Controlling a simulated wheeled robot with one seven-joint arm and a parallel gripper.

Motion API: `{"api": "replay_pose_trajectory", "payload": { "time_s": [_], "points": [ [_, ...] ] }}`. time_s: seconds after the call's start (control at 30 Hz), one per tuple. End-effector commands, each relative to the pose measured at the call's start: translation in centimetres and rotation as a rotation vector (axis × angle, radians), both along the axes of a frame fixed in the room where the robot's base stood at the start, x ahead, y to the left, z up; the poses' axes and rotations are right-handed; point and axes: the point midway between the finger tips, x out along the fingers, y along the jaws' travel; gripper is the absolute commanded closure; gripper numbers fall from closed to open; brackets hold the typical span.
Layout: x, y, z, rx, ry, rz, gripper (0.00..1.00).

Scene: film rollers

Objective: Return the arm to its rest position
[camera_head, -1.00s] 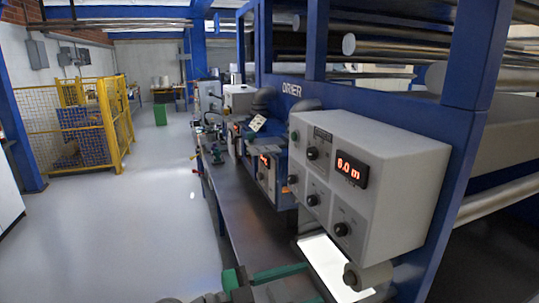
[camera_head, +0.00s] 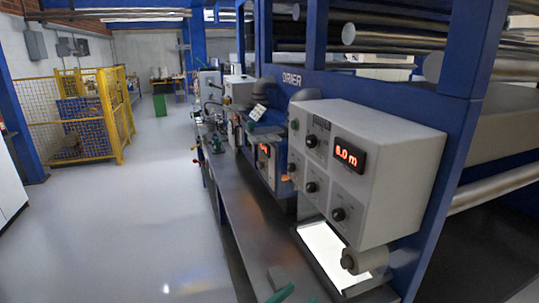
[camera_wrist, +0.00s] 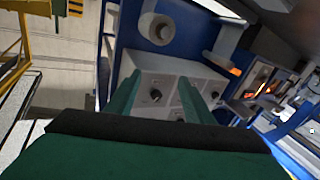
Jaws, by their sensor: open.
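My gripper (camera_wrist: 160,98) shows in the wrist view with its two green fingers apart and nothing between them. Beyond the fingertips is the front of a grey control box with black knobs, seen tilted. In the head view only a small green part of my gripper (camera_head: 281,293) shows at the bottom edge, in front of the machine's bench. Most of my arm is out of the head view.
The grey control box (camera_head: 390,140) with a red "6.0 m" display juts from the blue drier frame (camera_head: 470,50) at right. A lit white panel (camera_head: 325,250) and a small roller (camera_head: 365,260) sit below it. A yellow mesh cage (camera_head: 115,130) stands left. The grey floor (camera_head: 150,210) between is clear.

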Motion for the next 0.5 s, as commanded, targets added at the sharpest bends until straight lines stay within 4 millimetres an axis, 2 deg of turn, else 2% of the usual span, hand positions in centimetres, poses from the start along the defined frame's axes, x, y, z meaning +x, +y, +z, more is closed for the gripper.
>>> {"api": "replay_pose_trajectory", "payload": {
  "time_s": [0.03,0.27,0.5],
  "points": [
    [-0.4,0.0,-2.2,-0.021,0.046,0.046,0.52],
    [-2.6,1.2,-9.9,-0.075,0.195,0.267,0.52],
    [-7.5,3.0,-16.6,-0.073,0.298,0.478,0.52]
  ]
}}
